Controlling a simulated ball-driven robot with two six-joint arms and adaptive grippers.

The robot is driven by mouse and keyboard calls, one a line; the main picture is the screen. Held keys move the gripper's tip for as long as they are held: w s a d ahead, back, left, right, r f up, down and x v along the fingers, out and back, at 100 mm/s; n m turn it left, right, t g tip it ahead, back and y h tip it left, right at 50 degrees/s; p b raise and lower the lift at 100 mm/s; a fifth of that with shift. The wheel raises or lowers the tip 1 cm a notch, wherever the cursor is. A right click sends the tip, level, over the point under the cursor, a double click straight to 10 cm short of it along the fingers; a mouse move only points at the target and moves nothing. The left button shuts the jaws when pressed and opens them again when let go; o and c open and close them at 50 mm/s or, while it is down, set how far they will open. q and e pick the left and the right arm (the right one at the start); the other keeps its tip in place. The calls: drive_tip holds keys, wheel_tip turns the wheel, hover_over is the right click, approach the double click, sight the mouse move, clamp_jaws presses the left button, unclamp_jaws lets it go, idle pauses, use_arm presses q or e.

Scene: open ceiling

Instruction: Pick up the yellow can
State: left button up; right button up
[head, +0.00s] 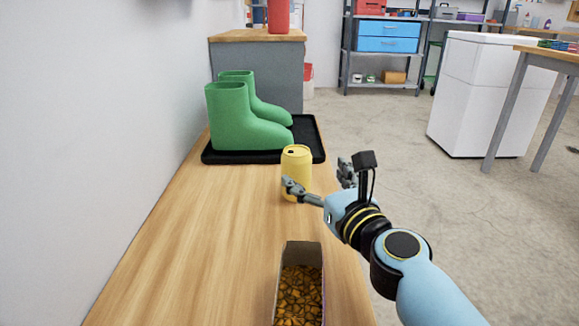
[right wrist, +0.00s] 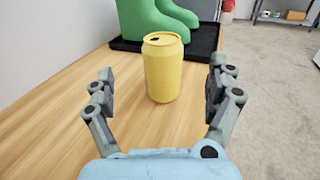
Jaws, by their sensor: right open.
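The yellow can (head: 296,172) stands upright on the wooden bench, just in front of the black tray. It also shows in the right wrist view (right wrist: 162,70), beyond my fingertips and centred between the two fingers. My right gripper (head: 318,183) is open and empty, reaching in from the right at the can's near side. In the right wrist view its fingers (right wrist: 158,92) are spread wide, with a gap on each side of the can. I see no contact with the can. My left gripper is not in the head view.
Green boots (head: 240,118) stand on the black tray (head: 312,150) behind the can. An open box of brown pieces (head: 301,290) sits nearer on the bench (head: 200,250). A white wall is on the left. The bench's right edge is close to the can, with open floor beyond.

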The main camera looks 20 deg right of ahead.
sight(297, 150)
drive_tip(key=w, duration=0.4)
drive_tip(key=shift+w+a+r, duration=0.1)
drive_tip(key=shift+a, duration=0.1)
drive_tip(key=shift+w, duration=0.65)
drive_tip(key=w, duration=0.3)
drive_tip(key=shift+w, duration=0.4)
drive_tip(key=shift+w+a, duration=0.1)
drive_tip(key=shift+w, duration=0.25)
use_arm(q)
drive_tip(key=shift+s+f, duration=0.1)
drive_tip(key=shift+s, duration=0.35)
use_arm(e)
drive_tip(key=c, duration=0.9)
